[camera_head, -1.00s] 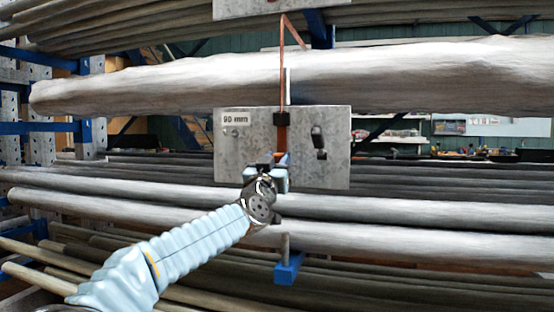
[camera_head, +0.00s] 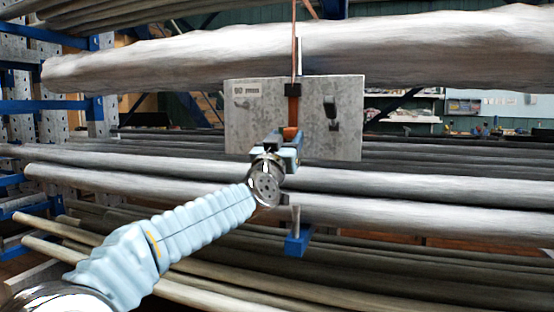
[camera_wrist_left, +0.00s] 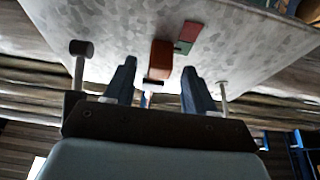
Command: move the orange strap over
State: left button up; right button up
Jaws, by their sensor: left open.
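The orange strap (camera_head: 293,110) hangs down the front of a grey metal plate (camera_head: 245,130) in the head view. It passes a dark clip (camera_head: 291,89) at the plate's top edge. My left gripper (camera_head: 288,143) is in front of the plate's lower middle, just below the strap's lower end, and hides part of it. In the left wrist view, the open left gripper (camera_wrist_left: 160,78) has its two fingers apart. An orange-brown strap end (camera_wrist_left: 161,60) shows between and beyond the fingertips; I cannot tell if they touch it. My right gripper is not in view.
A dark peg-like part (camera_head: 331,108) is on the plate's right side. A capped post (camera_wrist_left: 81,50) and red and green patches (camera_wrist_left: 187,36) show in the wrist view. A blue rack arm (camera_head: 297,244) juts out below.

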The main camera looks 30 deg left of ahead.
pick_arm(q)
jog(key=b+v, duration=0.3)
jog(key=v, duration=0.8)
jog(key=shift+s, duration=0.2)
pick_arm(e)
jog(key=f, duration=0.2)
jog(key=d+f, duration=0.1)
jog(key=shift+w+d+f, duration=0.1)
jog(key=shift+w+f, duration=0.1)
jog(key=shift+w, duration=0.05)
pick_arm(q)
jog(key=shift+d+f, duration=0.1)
jog(key=shift+f, duration=0.05)
